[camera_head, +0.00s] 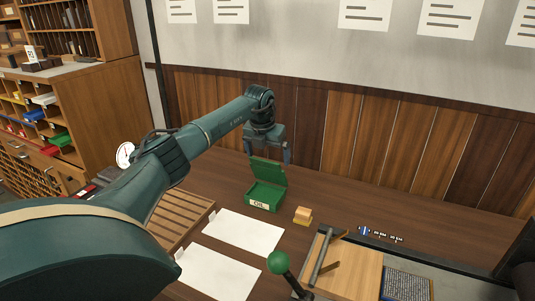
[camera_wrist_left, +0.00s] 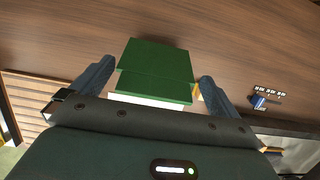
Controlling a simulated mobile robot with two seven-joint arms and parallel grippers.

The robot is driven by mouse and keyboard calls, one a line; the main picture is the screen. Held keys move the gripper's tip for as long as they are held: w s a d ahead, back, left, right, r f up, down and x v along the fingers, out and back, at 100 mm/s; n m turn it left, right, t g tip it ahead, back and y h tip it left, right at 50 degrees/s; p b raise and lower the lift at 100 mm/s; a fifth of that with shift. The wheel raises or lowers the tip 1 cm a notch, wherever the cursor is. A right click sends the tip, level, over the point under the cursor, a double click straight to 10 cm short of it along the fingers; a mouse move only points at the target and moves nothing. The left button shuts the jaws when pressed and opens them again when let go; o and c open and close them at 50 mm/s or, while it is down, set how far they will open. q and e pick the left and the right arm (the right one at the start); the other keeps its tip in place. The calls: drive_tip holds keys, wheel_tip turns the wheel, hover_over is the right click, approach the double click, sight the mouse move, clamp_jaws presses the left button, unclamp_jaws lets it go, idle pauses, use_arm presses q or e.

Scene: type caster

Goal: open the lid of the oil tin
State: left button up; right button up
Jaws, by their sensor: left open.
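The green oil tin (camera_head: 262,205) stands on the desk with an "OIL" label on its front. Its lid (camera_head: 269,171) is raised, standing up and tilted back at the far edge, and the inside of the tin shows. In the left wrist view the green lid (camera_wrist_left: 158,60) lies between the two fingers in the picture. My left gripper (camera_head: 270,160) is above and behind the tin, at the raised lid, with its fingers apart (camera_wrist_left: 153,82). Whether a finger touches the lid cannot be told. My right gripper is not in view.
White sheets (camera_head: 243,230) lie left of and in front of the tin. A small wood-and-yellow block (camera_head: 302,215) stands to its right. A green-knobbed lever (camera_head: 279,263) rises at the front. A wooden slatted tray (camera_head: 180,216) is at left. The desk behind right is clear.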

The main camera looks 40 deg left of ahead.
use_arm(q)
drive_tip(key=b+v, duration=0.1)
drive_tip(key=v, duration=1.2)
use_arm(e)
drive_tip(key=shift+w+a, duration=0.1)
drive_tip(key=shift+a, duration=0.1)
use_arm(q)
drive_tip(key=shift+s, duration=0.1)
drive_tip(key=shift+c, duration=0.3)
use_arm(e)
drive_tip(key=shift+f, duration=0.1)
